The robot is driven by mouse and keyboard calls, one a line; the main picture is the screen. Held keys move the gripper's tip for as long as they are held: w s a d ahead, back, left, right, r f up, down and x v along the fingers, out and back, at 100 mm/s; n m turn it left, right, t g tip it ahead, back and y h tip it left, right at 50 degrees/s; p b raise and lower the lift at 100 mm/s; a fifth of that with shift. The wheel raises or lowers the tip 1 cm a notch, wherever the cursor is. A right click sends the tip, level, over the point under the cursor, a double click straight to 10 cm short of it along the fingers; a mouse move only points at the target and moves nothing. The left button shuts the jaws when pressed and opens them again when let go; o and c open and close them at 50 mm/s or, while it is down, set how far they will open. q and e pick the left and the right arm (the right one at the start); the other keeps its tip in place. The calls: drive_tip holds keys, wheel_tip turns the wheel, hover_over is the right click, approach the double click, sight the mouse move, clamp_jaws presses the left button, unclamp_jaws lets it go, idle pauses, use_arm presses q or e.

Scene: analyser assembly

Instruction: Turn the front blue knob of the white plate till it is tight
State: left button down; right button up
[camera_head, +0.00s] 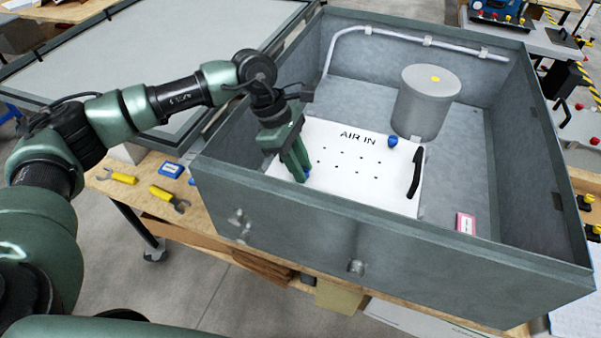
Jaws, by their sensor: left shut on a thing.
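The white plate (345,172) marked "AIR IN" lies flat inside the grey open box. It has rows of small dark holes and a black handle (416,174) on its right side. The front blue knob (307,173) shows only a sliver at the plate's front left, beside my fingertips. My left gripper (303,177) points down over it and is shut on it; the fingers hide most of the knob. A second blue knob (392,141) stands at the plate's back right, clear of the gripper. My right gripper is not in view.
The box's front wall (330,235) rises close in front of the gripper. A grey cylinder (424,103) with a yellow dot stands behind the plate. A pipe (400,37) runs along the back wall. A pink-edged label (465,223) lies at right. Yellow wrenches (170,197) lie outside.

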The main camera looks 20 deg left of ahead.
use_arm(q)
drive_tip(key=c, duration=1.2)
unclamp_jaws()
drive_tip(key=b+v, duration=0.2)
drive_tip(key=v, duration=0.4)
drive_tip(key=shift+w+a+r, duration=0.1)
drive_tip(key=shift+a+r, duration=0.05)
drive_tip(key=shift+r, duration=0.25)
drive_tip(key=shift+a+r, duration=0.15)
drive_tip(key=shift+r, duration=0.35)
